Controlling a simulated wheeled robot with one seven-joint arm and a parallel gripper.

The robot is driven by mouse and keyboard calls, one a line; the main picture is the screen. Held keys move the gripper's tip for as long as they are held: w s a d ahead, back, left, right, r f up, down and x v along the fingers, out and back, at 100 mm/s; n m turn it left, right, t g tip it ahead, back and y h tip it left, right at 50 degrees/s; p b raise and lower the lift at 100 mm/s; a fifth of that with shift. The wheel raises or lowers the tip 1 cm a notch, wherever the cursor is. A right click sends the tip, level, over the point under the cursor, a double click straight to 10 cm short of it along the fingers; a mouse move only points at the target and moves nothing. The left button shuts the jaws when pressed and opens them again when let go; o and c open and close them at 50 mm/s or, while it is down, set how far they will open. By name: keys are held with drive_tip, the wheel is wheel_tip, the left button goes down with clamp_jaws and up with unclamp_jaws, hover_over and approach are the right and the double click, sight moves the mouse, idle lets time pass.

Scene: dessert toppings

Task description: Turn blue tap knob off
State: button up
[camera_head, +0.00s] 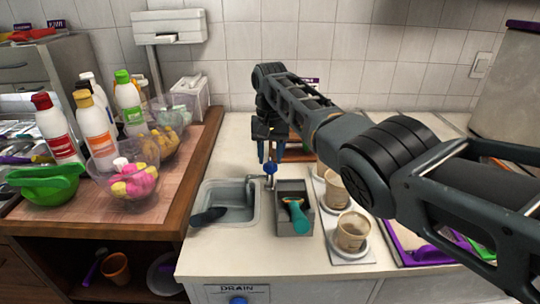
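The tap (271,180) stands at the right rim of the sink, with a small blue knob (270,168) on top. My gripper (270,158) hangs pointing down at the back of the sink, just above the blue knob in the picture. Its two fingers are apart, with nothing seen between them. I cannot tell whether they touch the knob or how far behind it they are. The grey sink (207,190) has a dark object (208,216) at its left front. Whether water runs is too small to tell.
A grey bin (293,229) with a teal-handled scoop (297,214) stands right of the sink. Cups (352,231) stand farther right. Bottles (94,131) and bowls (125,179) crowd the wooden counter at left. Another blue knob (238,299) sits below the DRAIN label.

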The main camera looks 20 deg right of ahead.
drive_tip(key=shift+f, duration=0.4)
drive_tip(key=shift+c, duration=0.3)
clamp_jaws()
